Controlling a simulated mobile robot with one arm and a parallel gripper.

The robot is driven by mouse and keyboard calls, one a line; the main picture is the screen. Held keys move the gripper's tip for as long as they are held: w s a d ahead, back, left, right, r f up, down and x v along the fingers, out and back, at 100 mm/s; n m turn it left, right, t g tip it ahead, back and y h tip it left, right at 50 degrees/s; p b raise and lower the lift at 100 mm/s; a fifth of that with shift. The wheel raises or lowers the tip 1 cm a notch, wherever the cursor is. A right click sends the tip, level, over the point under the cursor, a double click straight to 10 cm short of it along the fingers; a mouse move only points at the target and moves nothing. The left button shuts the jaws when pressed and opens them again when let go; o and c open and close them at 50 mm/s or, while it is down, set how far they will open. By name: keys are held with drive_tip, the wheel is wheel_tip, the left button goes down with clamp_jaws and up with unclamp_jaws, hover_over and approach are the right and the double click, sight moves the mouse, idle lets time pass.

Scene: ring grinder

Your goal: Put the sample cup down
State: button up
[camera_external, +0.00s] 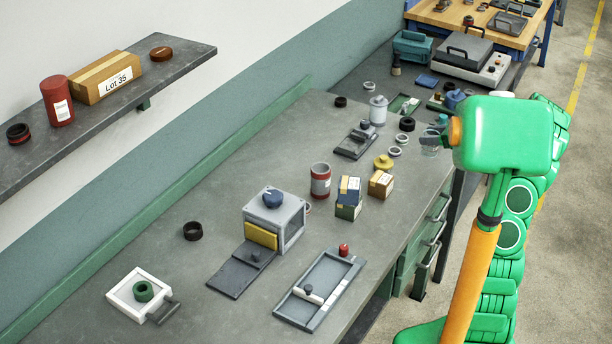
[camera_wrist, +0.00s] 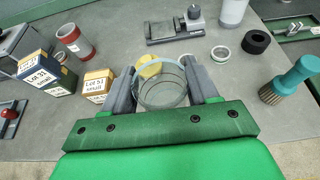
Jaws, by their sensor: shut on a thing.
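The sample cup, a clear glass cup (camera_wrist: 160,92), is between the two grey fingers of my gripper (camera_wrist: 164,78), which is shut on it. In the external view the cup (camera_external: 430,150) shows as a small pale shape below my gripper (camera_external: 432,138), by the right edge of the grey workbench (camera_external: 340,130). My wrist partly hides it there. I cannot tell how far the cup is above the bench top.
A yellow knobbed piece (camera_external: 383,163) is just beyond the cup, beside small lot boxes (camera_external: 381,184). Bare bench lies left of the grey clamp fixture (camera_external: 356,142).

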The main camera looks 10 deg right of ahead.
drive_tip(key=w+f, duration=0.1)
drive_tip(key=f, duration=0.1)
drive_tip(key=w+f, duration=0.2)
drive_tip(key=w+d+f, duration=0.1)
drive_tip(key=w+f, duration=0.1)
drive_tip(key=shift+f, duration=1.5)
drive_tip(key=shift+f, duration=0.15)
drive_tip(key=o, duration=1)
drive_tip(key=shift+o, duration=0.2)
